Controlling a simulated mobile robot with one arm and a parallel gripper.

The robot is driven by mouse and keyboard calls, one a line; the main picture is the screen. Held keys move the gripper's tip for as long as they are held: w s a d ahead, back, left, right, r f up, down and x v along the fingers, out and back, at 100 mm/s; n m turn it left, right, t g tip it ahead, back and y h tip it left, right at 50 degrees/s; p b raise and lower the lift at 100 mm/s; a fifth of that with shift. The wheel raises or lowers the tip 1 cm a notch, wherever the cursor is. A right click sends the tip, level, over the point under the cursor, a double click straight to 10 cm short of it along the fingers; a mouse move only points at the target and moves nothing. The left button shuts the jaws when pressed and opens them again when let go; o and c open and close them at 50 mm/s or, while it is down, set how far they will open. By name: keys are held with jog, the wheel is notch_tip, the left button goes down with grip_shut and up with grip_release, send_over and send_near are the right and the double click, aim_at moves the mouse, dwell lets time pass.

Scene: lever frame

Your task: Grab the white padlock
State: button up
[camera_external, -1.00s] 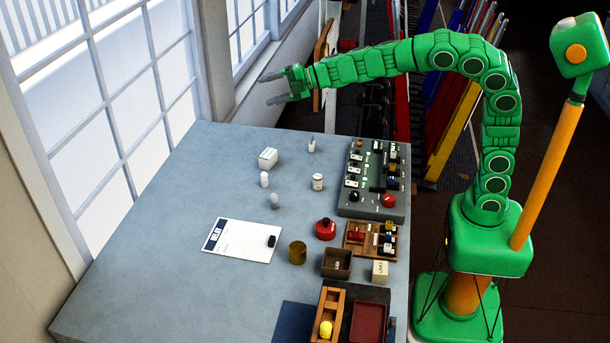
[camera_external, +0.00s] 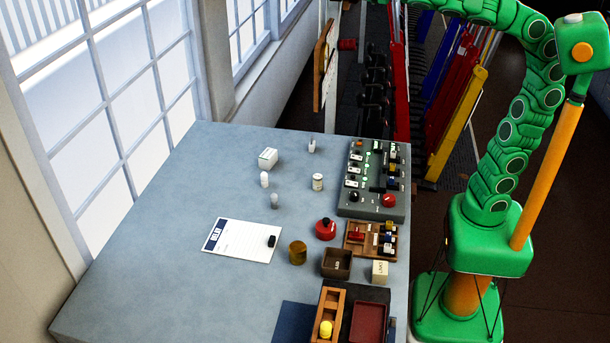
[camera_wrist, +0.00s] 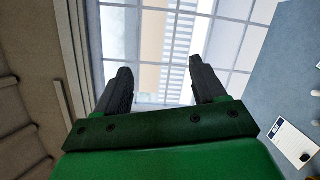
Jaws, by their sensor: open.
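My gripper (camera_wrist: 160,88) is open and empty in the wrist view, with its two dark fingers apart and the window behind them. It is out of the external view, where my arm leaves through the top edge. I cannot tell for sure which thing is the white padlock. A wooden tray (camera_external: 348,250) near the table's right edge holds several small red, blue, dark and whitish pieces, too small to make out. A small whitish upright item (camera_external: 311,147) stands apart near the table's far edge.
The grey-blue table (camera_external: 190,200) holds a white box (camera_external: 268,158), a white jar (camera_external: 318,182), a control panel (camera_external: 345,208), a paper sheet (camera_external: 238,244), a red round piece (camera_external: 325,230), a brass cup (camera_external: 298,253) and a brown box (camera_external: 336,265). The left side is clear.

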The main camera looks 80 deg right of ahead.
jog(key=s+d+r+m+g+h, duration=0.1)
jog(key=s+d+r+m+h, duration=0.1)
jog(key=s+d+m, duration=0.3)
jog(key=m+g+y, duration=0.8)
jog(key=m+y, duration=0.5)
jog(key=m, duration=1.7)
send_over(313, 143)
jog(key=s+a, duration=0.3)
jog(key=s, duration=0.2)
notch_tip(313, 143, down, 57)
jog(key=d+f+m+t, duration=0.1)
jog(key=d+f+m, duration=0.1)
jog(key=m, duration=0.2)
jog(key=d+f+m+t, duration=0.1)
jog(key=f+m, duration=0.1)
jog(key=m, duration=0.2)
jog(key=d+f+m+t, duration=0.1)
jog(key=d+f+m, duration=0.1)
jog(key=m, duration=0.3)
jog(key=shift+s+d+f, duration=0.15)
jog(key=shift+d+f, duration=0.2)
jog(key=shift+f, duration=0.1)
jog(key=shift+x, duration=1.2)
jog(key=shift+w+d+x, duration=0.1)
jog(key=shift+d+x, duration=0.05)
jog(key=shift+x, duration=1.2)
jog(key=shift+w+d+x, duration=0.1)
jog(key=shift+x, duration=1.25)
jog(key=shift+r, duration=0.1)
jog(key=shift+c, duration=0.3)
